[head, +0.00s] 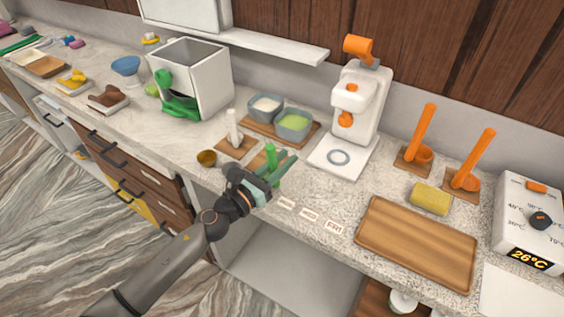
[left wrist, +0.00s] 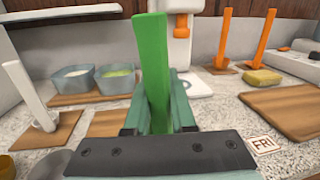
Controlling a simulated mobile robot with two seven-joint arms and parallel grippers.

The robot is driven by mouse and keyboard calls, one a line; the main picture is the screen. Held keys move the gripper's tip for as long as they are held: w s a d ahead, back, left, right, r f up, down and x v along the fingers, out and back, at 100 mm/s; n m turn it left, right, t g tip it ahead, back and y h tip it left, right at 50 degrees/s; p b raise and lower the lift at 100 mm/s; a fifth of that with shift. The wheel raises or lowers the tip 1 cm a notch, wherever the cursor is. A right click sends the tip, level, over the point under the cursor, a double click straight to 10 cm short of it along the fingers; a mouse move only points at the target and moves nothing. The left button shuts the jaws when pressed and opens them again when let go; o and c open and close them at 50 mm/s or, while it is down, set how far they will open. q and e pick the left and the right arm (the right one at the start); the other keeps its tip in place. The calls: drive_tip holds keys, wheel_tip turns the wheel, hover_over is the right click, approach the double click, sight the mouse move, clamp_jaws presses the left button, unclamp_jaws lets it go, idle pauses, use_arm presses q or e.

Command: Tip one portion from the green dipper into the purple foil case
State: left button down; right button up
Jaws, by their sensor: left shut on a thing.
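My left gripper (head: 273,171) is shut on the upright green handle of the green dipper (head: 270,152), above the front part of the counter. In the left wrist view the handle (left wrist: 152,62) stands between the two fingers; the dipper's lower end is hidden by the gripper. A grey bowl with green contents (head: 293,123) and a grey bowl with white contents (head: 265,107) stand behind it. A small purple thing (head: 77,43) lies far away at the left end; it is too small to tell whether it is the foil case. My right gripper is not in view.
A white dipper (head: 233,127) stands on a wooden coaster left of my gripper, near a small gold cup (head: 206,158). A white dispenser (head: 354,105) stands behind right. Day cards (head: 310,214) lie near the front edge. A wooden tray (head: 415,240) lies empty at right.

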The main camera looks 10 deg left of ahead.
use_arm(q)
drive_tip(key=a+n+t+b, duration=0.1)
drive_tip(key=n+b, duration=0.1)
drive_tip(key=a+r+n+t+b, duration=0.1)
drive_tip(key=a+n+b, duration=0.1)
drive_tip(key=n, duration=0.1)
drive_tip(key=a+n+t+b, duration=0.1)
drive_tip(key=n+b, duration=0.1)
drive_tip(key=shift+a+r+n+y, duration=0.15)
drive_tip(key=shift+r+n+y, duration=0.15)
drive_tip(key=shift+r+n, duration=0.1)
drive_tip(key=shift+r, duration=0.1)
